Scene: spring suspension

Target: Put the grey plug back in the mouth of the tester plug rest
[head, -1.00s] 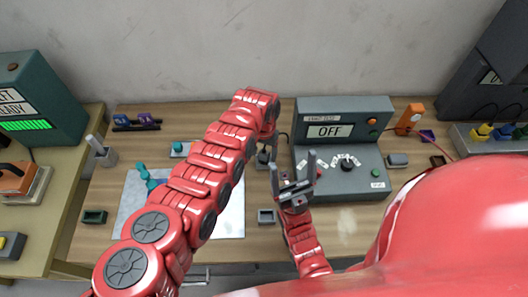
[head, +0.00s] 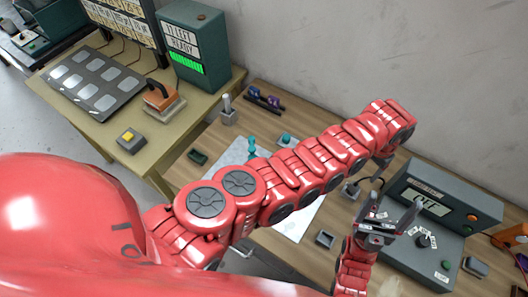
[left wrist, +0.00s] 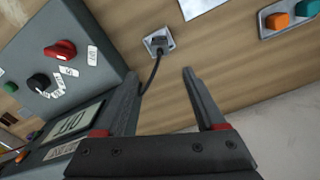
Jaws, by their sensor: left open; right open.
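The grey plug (left wrist: 158,44) sits at a small square light-grey rest (left wrist: 150,36) on the table in the left wrist view, with its dark cable running toward the tester. I cannot tell how deep it sits. The plug and rest (head: 350,191) also show small in the head view, below my left gripper (head: 382,162). My left gripper (left wrist: 160,74) is open and empty, its fingers pointing toward the plug but apart from it. My right gripper (head: 376,212) is open and empty, fingers up, in front of the tester (head: 455,205).
The tester reads OFF and has a red knob (left wrist: 60,50) and a black knob. A small open grey box (head: 325,239) stands near the table's front edge. A pale mat (head: 236,151) lies partly under my left arm. A side table (head: 110,135) stands at left.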

